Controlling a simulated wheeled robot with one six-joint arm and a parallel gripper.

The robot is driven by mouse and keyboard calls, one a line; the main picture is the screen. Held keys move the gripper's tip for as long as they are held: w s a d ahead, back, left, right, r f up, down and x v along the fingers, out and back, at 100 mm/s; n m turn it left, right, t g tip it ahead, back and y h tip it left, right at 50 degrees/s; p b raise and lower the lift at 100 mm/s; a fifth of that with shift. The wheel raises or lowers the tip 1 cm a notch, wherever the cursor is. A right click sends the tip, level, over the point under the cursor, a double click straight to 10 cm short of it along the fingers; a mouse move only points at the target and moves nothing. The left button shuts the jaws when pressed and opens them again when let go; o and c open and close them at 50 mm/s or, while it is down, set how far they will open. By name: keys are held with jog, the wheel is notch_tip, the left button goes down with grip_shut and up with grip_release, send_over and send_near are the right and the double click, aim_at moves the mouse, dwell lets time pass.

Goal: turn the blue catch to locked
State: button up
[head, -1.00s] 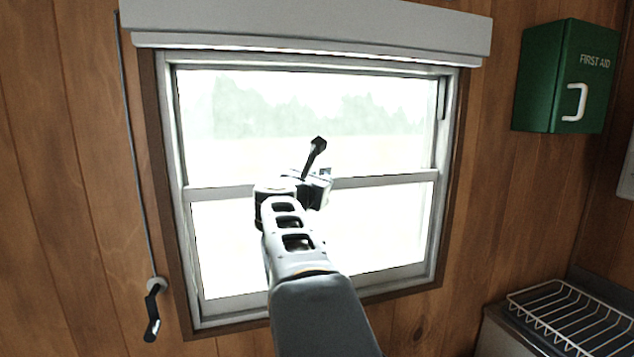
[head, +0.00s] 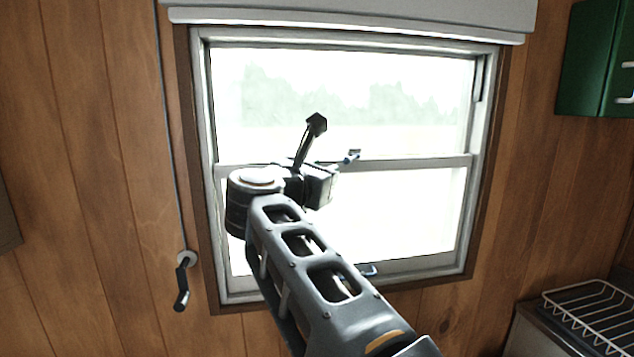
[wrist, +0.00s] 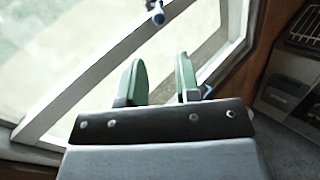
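The blue catch (head: 351,157) sits on the window's middle rail, just right of my gripper in the head view. Its blue-tipped lever also shows at the top edge of the wrist view (wrist: 157,14), partly cut off. My gripper (wrist: 158,70) is open and empty, its two green fingers apart below the catch in the wrist view, not touching it. In the head view my gripper (head: 322,186) is in front of the window, and its fingers are not clear. I cannot tell from these frames which position the catch is in.
A small blue-edged handle (head: 368,270) is on the window's bottom rail. A blind (head: 350,14) tops the window; its cord and crank (head: 182,280) hang at left.

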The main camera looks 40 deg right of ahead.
jog(key=shift+v, duration=1)
